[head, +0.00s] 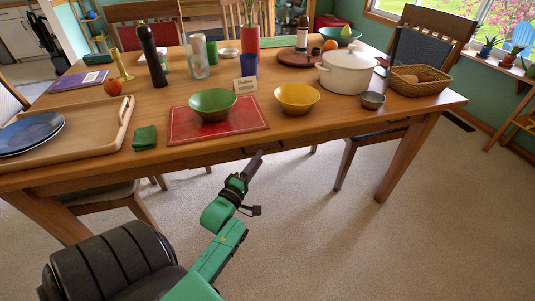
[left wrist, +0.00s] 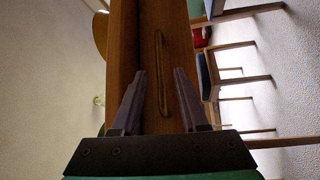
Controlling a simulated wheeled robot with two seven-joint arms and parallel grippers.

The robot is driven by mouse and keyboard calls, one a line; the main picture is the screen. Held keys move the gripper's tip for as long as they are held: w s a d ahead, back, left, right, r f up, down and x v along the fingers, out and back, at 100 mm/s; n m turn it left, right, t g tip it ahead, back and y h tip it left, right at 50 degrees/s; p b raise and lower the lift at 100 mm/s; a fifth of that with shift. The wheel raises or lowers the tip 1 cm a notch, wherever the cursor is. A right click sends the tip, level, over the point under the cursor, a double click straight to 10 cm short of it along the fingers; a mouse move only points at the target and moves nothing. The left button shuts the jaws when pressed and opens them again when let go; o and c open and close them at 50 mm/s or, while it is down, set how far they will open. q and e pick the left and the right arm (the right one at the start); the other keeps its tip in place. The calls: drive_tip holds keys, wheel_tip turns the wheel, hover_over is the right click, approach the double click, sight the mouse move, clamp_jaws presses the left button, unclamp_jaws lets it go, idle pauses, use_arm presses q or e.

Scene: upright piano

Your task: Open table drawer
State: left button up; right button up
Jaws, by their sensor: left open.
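The wooden table (head: 330,117) has a drawer front in its apron (head: 245,152), on the edge facing me. In the left wrist view a slim bar handle (left wrist: 162,60) shows on the wooden drawer front (left wrist: 178,30). My left gripper (head: 257,159) is just in front of this edge in the head view. In the left wrist view my left gripper (left wrist: 160,72) is open, with one finger on each side of the handle's near part. I cannot tell whether the fingers touch the wood. The drawer looks closed. My right gripper is not in view.
A wooden tray (head: 105,135) is left and a white pot (head: 346,72) right. Chairs stand around the table. Carpet (head: 320,235) in front is clear.

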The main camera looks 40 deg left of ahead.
use_arm(q)
drive_tip(key=x, duration=0.4)
drive_tip(key=shift+w+a, duration=0.1)
drive_tip(key=shift+w, duration=0.3)
clamp_jaws()
idle(1.0)
